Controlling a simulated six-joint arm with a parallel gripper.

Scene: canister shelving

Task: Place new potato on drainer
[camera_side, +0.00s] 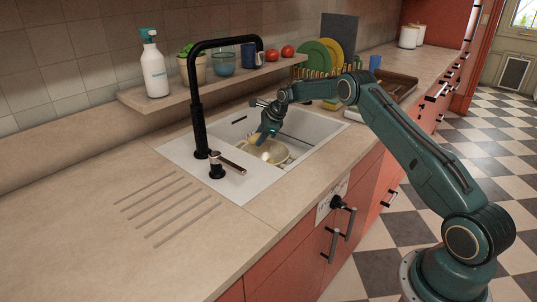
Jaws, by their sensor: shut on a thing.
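My gripper (264,139) is down in the sink, pointing downward over a round yellowish bowl or colander (286,156). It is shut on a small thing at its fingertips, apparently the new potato. The potato's outline is too small and too hidden by the fingers to make out clearly. A small bright pale spot shows in the bowl just below the fingers; I cannot tell whether it is a potato. The drainer (170,208), a set of parallel grooves in the counter, lies left of the sink and is bare.
The sink (312,128) has a tall black faucet (196,110) and a lever (217,168) on its left side. A shelf (205,90) behind holds a soap bottle (155,68), a pot plant, cups and tomatoes. Plates stand in a rack behind the sink. The front-left counter is clear.

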